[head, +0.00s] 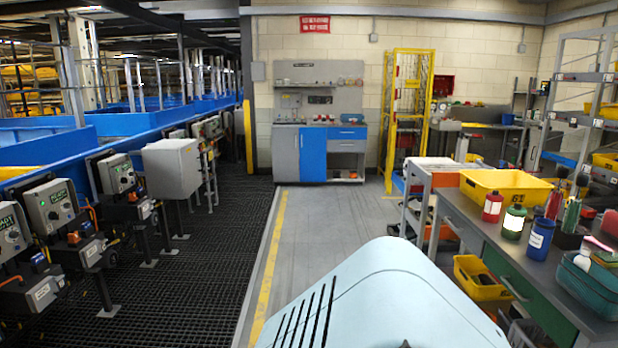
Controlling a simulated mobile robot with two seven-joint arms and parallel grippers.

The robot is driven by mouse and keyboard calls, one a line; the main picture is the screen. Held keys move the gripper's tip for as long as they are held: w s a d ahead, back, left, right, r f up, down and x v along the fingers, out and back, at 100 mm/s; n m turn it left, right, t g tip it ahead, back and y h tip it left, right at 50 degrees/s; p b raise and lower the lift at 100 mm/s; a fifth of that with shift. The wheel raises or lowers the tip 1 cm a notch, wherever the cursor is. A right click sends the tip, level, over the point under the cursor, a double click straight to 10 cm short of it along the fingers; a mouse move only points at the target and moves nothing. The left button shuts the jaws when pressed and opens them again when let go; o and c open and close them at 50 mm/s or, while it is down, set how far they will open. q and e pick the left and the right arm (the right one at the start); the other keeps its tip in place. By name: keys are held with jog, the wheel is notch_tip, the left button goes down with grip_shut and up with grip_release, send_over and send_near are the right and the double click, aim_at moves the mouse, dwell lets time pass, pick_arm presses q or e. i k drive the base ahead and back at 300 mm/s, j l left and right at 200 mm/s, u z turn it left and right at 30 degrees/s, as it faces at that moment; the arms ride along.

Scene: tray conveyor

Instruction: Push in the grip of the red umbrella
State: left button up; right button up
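I cannot make out a red umbrella or its grip in the head view. Neither of my grippers is in view. Red items on the right-hand workbench (515,262) include a red bottle with a white label (492,207) and a red object (610,224) cut off by the right edge, too little of it showing to name.
A yellow bin (506,187), a green bottle (513,222), a blue bottle (540,239) and a teal basket (590,284) stand on the workbench. Grey control boxes (172,168) line the left. The grey floor (325,235) ahead is clear up to a blue-doored cabinet (313,152).

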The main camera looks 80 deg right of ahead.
aim_at(563, 172)
jog(key=z, duration=4.05)
